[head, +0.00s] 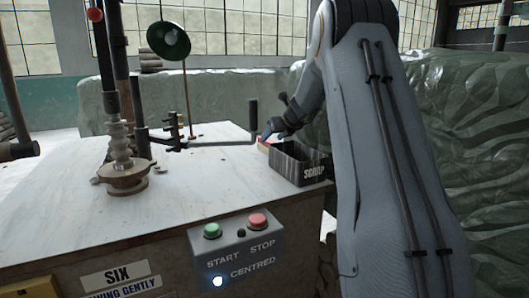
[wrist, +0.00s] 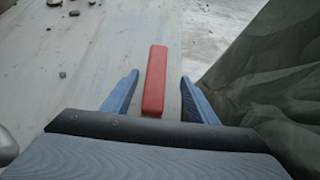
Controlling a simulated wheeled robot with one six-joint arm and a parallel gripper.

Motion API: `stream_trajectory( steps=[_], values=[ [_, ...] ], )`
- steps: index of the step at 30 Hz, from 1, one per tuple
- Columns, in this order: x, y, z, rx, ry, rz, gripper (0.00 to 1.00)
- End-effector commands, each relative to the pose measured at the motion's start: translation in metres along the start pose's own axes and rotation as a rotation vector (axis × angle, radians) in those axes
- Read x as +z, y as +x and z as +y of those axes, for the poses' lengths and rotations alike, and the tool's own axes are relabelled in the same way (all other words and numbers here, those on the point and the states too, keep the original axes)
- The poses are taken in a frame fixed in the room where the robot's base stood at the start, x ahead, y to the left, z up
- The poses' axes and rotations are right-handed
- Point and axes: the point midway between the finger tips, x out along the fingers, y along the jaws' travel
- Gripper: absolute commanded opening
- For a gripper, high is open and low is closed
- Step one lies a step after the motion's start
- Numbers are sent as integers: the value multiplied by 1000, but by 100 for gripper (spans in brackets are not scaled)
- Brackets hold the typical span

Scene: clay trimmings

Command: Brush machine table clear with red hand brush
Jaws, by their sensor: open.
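The red hand brush (wrist: 155,80) lies on the machine table (wrist: 90,90) close to its right edge, seen in the wrist view. My gripper (wrist: 157,95) is open, with its two blue fingers on either side of the brush; I cannot tell whether they touch it. In the head view my gripper (head: 265,137) is behind the scrap box, and only a small reddish part of the brush (head: 264,146) shows there. Several dark clay trimmings (wrist: 63,18) lie on the table at the upper left of the wrist view.
A black box marked SCRAP (head: 299,165) stands at the table's right edge. A spindle with a round base (head: 123,178) and a cranked handle (head: 225,143) rise from the table. A START/STOP control box (head: 238,250) is on the front. Green sheeting (head: 470,150) hangs at the right.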

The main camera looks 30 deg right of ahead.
Motion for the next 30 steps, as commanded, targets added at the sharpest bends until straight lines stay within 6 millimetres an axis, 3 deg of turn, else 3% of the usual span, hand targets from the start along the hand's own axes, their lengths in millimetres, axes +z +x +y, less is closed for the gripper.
stream_trajectory(
  steps=[9,21,30],
  values=[
    [2,31,16,14,-12,-1,53],
    [3,79,15,13,-10,0,53],
    [4,83,14,11,-10,-1,53]
  ],
)
